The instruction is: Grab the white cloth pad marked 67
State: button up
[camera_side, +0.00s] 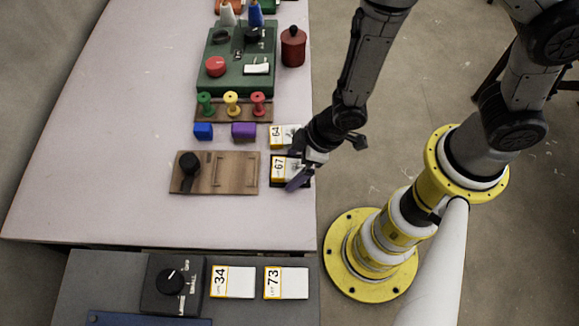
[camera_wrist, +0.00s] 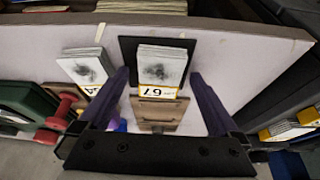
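The white cloth pad marked 67 (camera_side: 279,168) lies on a black square (camera_side: 305,183) near the right edge of the light table. In the wrist view the pad (camera_wrist: 161,66) shows a dark smudge on top and a yellow-edged label on its near side. My gripper (camera_side: 293,184) is over the pad's right side in the side view and hides part of it. In the wrist view my gripper (camera_wrist: 159,75) is open, with one dark purple finger on each side of the pad and a gap to both. I cannot tell how high the fingertips are above the table.
A pad marked 64 (camera_side: 284,137) lies close beside it. A wooden board with a black knob (camera_side: 215,173) is to the left. Blue (camera_side: 203,131) and purple (camera_side: 243,131) blocks and colored spools (camera_side: 231,104) stand farther back. Pads 34 (camera_side: 233,282) and 73 (camera_side: 286,283) lie on a separate grey surface.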

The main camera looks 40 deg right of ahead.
aim_at(294, 168)
jog(key=c, duration=1.3)
jog(key=shift+r, duration=0.1)
jog(key=shift+r, duration=4.85)
